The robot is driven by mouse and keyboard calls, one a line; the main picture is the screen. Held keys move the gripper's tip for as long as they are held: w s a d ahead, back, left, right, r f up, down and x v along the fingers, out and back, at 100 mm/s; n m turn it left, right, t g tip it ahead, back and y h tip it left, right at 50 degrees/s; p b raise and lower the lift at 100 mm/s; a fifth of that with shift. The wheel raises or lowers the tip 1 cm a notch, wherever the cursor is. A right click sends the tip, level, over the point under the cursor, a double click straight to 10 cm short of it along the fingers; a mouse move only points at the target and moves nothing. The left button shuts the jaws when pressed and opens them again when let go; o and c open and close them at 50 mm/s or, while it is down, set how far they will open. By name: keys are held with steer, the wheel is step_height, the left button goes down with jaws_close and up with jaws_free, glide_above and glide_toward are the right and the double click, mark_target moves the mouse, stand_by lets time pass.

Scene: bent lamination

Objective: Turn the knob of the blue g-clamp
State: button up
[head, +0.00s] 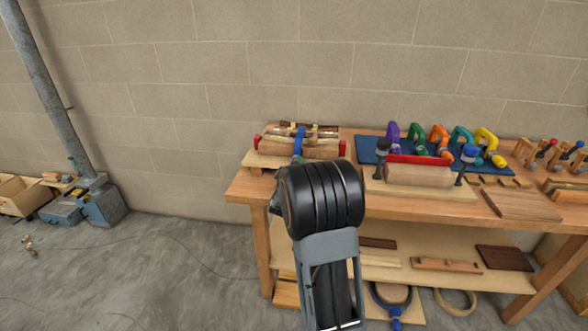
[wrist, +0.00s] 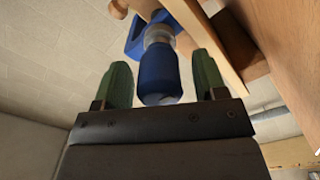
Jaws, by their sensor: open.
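The blue g-clamp (head: 299,141) sits around a bundle of wooden strips at the left end of the workbench. In the wrist view its blue frame (wrist: 187,14) shows at the top, with a grey metal collar below it. Its blue knob (wrist: 158,76) points toward the wrist camera. My gripper (wrist: 161,60) is open, with one green finger on each side of the knob. A gap shows on both sides, so the fingers do not visibly grip it. In the head view my arm hides most of the gripper and the knob.
The workbench (head: 240,190) carries a blue mat (head: 366,146) with several coloured clamps and a wooden form (head: 418,174) to the right. In the wrist view wooden parts (wrist: 240,45) lie close beside the right finger. A lower shelf holds boards. Open floor (head: 160,270) lies left.

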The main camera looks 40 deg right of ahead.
steer(key=shift+w+d, duration=0.1)
steer(key=shift+d, duration=0.05)
steer(key=c, duration=0.9)
steer(key=shift+f+b, duration=0.1)
steer(key=shift+b, duration=0.25)
